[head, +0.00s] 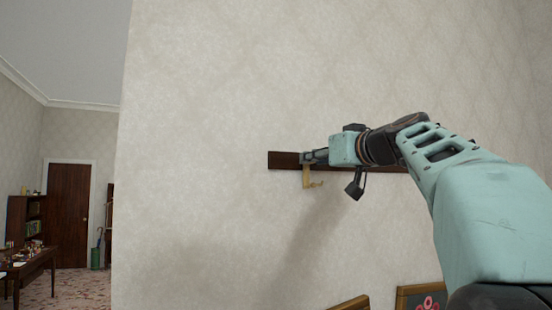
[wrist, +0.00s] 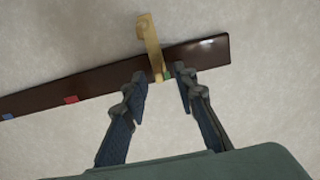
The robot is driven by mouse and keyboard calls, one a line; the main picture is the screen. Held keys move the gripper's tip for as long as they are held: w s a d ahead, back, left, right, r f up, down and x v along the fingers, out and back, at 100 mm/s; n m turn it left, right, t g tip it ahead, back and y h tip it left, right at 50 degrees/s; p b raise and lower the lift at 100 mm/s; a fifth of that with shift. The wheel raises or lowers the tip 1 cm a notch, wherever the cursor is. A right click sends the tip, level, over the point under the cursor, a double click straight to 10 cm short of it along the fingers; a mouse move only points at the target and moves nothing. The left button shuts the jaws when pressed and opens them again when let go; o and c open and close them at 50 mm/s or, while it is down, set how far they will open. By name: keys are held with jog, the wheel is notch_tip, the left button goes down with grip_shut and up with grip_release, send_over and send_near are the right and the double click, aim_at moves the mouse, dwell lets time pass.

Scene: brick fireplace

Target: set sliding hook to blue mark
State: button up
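The brass sliding hook (head: 307,178) sits on a dark wooden rail (head: 283,161) on the wall, near the rail's left end in the head view. In the wrist view the hook (wrist: 153,48) crosses the rail (wrist: 205,54) beside a green mark (wrist: 168,75). The blue mark (wrist: 8,116) is at the far left edge of the wrist view, well away from the hook. My gripper (wrist: 160,76) is open, with one finger on each side of the hook's base; gaps show between the fingers and the hook.
A red mark (wrist: 71,100) lies on the rail between the green and blue marks. Framed pictures (head: 420,295) are below the rail. The wall around the rail is clear. A table (head: 35,268) and a door (head: 69,215) are far off at the left.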

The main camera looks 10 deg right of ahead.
jog(key=shift+c, duration=0.4)
grip_shut()
jog(key=shift+d, duration=0.1)
